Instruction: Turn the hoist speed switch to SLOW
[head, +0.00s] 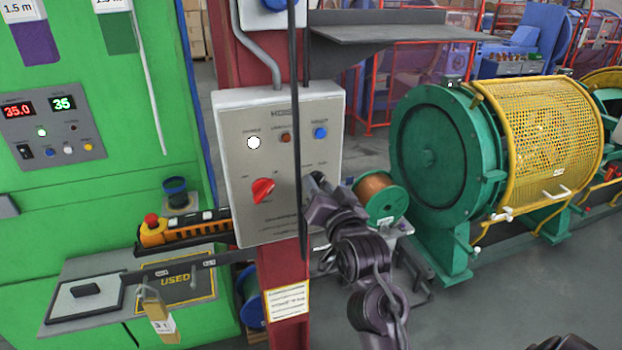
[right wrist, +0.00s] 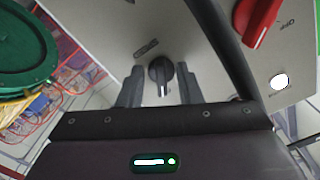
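The hoist control box (head: 230,150) is a light grey panel on a red post. Its black rotary switch (right wrist: 160,72), with a pale pointer line, shows in the right wrist view. A small label sits beside it, too blurred to read. My right gripper (head: 318,185) is at the lower right of the box in the head view and mostly covers that switch there. In the right wrist view the gripper's two fingers (right wrist: 160,88) stand apart, one on each side of the switch; contact cannot be told. My left gripper is not in view.
A red rotary switch (head: 263,190) sits left on the box, below a white lamp (head: 254,142). A blue button (head: 320,132) is at upper right. A black cable (head: 297,110) hangs in front of the box. A green drum with a yellow guard (head: 545,130) stands right.

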